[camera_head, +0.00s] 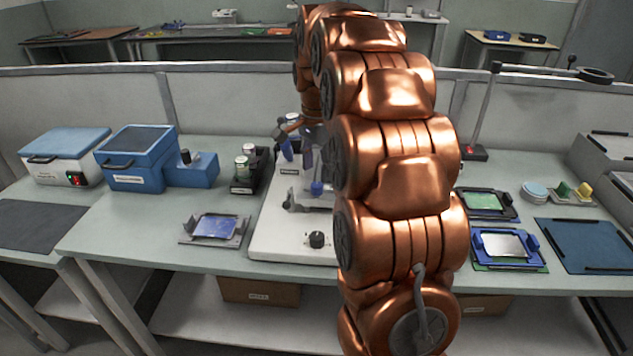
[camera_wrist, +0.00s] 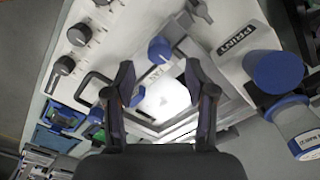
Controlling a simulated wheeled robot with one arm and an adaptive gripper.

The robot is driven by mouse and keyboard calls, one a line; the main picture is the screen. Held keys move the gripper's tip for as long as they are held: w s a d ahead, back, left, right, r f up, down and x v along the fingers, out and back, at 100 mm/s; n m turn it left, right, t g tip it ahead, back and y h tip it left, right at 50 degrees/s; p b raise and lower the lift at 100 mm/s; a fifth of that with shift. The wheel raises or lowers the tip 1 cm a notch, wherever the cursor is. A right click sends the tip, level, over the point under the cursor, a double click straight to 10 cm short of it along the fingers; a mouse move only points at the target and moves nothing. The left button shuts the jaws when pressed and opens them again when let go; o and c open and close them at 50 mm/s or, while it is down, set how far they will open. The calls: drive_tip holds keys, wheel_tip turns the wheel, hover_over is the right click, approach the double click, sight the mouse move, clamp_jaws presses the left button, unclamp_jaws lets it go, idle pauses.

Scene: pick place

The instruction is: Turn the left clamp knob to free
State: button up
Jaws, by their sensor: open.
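The left clamp knob, a blue round knob (camera_wrist: 159,50), shows in the wrist view just beyond and between my fingertips. In the head view the blue knob (camera_head: 317,188) stands on the white printer (camera_head: 270,243), left of my arm. My gripper (camera_wrist: 159,68) is open and empty, its dark fingers spread apart. In the head view my gripper (camera_head: 297,158) hangs above the rear part of the printer. A second blue knob (camera_wrist: 136,97) lies partly hidden by my left finger. I cannot tell the knob's exact turn.
Black knobs (camera_wrist: 65,65) line the printer's front. A blue-capped jar (camera_wrist: 278,72) and a labelled bottle (camera_wrist: 303,142) stand near its back. A rack of bottles (camera_head: 248,170) is left of the printer. My arm hides much of the printer.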

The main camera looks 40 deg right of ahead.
sight(317, 185)
drive_tip(key=shift+f, duration=2.35)
clamp_jaws()
